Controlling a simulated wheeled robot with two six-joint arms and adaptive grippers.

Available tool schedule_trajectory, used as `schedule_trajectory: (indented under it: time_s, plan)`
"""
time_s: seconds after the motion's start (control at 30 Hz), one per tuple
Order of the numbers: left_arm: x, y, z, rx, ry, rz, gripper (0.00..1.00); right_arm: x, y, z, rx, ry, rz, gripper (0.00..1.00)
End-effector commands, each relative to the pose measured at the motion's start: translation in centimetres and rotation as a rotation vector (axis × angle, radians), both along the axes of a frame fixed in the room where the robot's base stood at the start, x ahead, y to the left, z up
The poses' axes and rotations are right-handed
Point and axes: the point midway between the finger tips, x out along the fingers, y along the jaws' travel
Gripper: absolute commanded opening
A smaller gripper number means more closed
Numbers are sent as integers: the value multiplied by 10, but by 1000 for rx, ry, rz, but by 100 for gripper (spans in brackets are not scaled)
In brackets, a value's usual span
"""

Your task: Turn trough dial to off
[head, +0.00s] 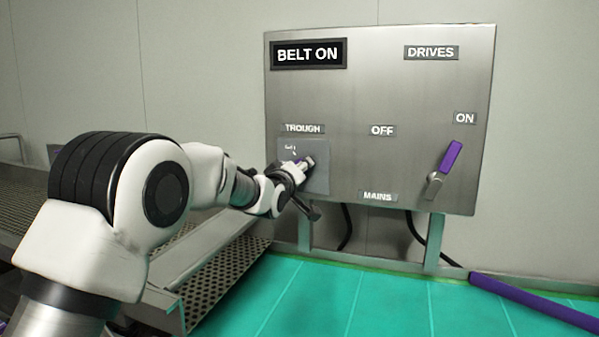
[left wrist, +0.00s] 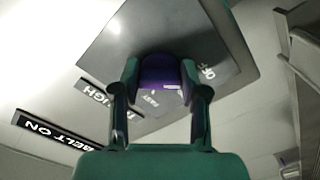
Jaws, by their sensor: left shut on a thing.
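The trough dial (left wrist: 160,72) is a purple knob on a dark grey square plate (head: 319,181) under the TROUGH label (head: 303,129). My left gripper (left wrist: 160,80) is shut on the knob, one finger on each side, in the left wrist view. In the head view my left gripper (head: 303,165) reaches the plate from the left and hides most of the knob. In the left wrist view an OFF marking (left wrist: 207,72) shows on the plate right of the knob, and a smaller word, perhaps FAST, below it. The knob's exact pointing direction is hard to tell. My right gripper is not in view.
The steel control panel (head: 350,90) carries a BELT ON sign (head: 308,53), a DRIVES label (head: 431,52) and a purple-handled lever (head: 451,157) tilted toward ON. A perforated metal step (head: 225,270) lies below left. A purple rail (head: 535,302) crosses the green floor (head: 400,300).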

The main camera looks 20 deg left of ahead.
Motion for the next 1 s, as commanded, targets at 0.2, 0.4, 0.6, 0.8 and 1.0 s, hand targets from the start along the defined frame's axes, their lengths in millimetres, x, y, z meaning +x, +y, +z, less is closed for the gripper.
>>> schedule_trajectory:
  time_s: [0.2,0.4,0.6,0.8,1.0]
  plan:
    - [0,0,6,-1,-12,1,69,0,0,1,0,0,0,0]
    - [0,0,3,0,-7,0,69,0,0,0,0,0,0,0]
    - [-8,0,2,1,-3,0,69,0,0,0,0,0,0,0]
    - [-50,2,3,0,-4,0,69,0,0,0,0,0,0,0]
    - [-99,4,3,0,-6,0,69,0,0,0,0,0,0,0]
